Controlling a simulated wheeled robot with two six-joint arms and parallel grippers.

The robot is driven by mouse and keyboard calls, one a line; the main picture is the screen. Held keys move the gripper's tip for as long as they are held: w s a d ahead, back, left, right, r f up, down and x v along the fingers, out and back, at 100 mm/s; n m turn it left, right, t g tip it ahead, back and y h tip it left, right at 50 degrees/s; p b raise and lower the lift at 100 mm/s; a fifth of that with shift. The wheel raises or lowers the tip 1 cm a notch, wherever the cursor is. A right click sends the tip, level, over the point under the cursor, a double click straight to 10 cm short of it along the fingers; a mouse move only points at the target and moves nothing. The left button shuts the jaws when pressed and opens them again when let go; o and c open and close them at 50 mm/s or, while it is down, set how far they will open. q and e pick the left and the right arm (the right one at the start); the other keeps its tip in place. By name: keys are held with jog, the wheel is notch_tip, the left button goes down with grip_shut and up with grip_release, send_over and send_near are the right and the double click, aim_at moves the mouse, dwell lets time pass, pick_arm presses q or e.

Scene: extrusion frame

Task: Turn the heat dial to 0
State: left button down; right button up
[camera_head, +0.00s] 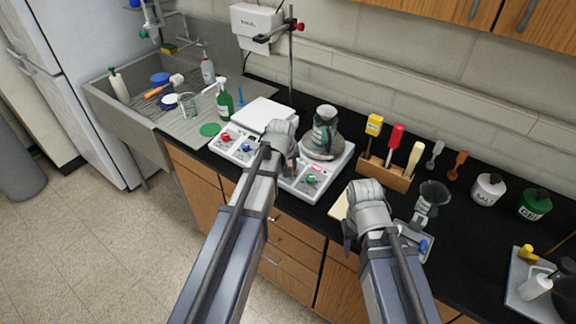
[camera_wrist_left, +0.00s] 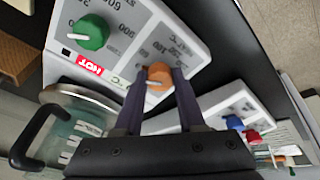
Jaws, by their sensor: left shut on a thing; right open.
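The hotplate's front panel (camera_wrist_left: 130,25) fills the upper left of the left wrist view. It bears a green dial (camera_wrist_left: 92,32) and an orange dial (camera_wrist_left: 159,74). Lettering by the orange dial is partly hidden and hard to read; a white pointer mark shows on it. My left gripper (camera_wrist_left: 157,92) is shut on the orange dial, one dark finger on each side. My right gripper (camera_head: 349,236) is open and empty near the counter's front edge.
A second device (camera_head: 233,146) with red and blue knobs stands left of the hotplate. A wooden rack (camera_head: 385,174) of coloured-handled tools is to the right. A small device (camera_head: 414,241) with a blue knob is beside my right arm. A sink (camera_head: 125,110) is far left.

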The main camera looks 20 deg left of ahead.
dwell(0.3)
pick_arm(q)
jog(key=c, duration=0.5)
grip_release()
jog(key=shift+r, duration=0.1)
jog(key=p+v, duration=0.7)
jog(key=shift+s+r, duration=0.2)
jog(key=shift+r, duration=0.1)
